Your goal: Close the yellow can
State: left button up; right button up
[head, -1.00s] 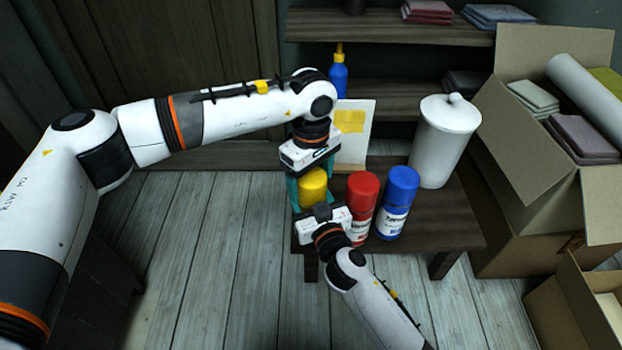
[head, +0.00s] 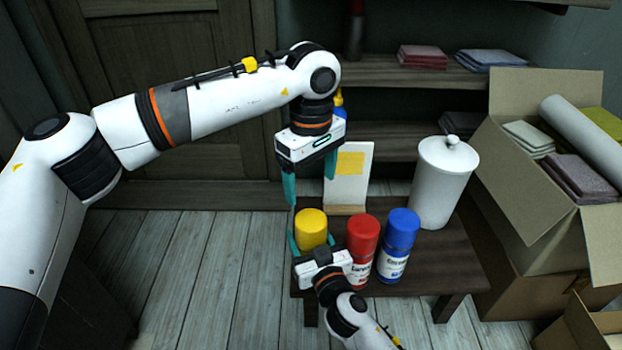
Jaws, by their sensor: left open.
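The yellow can (head: 311,226) stands upright at the front left of the dark low table (head: 445,262), with its yellow cap seated on top. My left gripper (head: 309,190) is above the can, open and empty, its teal fingers pointing down and clear of the cap. My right gripper (head: 313,246) comes in from the front at the can's body, with a teal finger close against each side. Its housing hides the can's lower part.
A red can (head: 362,238) and a blue can (head: 400,232) stand just right of the yellow can. A white lidded jar (head: 440,185) and a board with a yellow note (head: 350,180) stand behind. Open cardboard boxes (head: 540,200) are at the right.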

jog(key=o, duration=0.4)
jog(key=p+v, duration=0.2)
jog(key=v, duration=1)
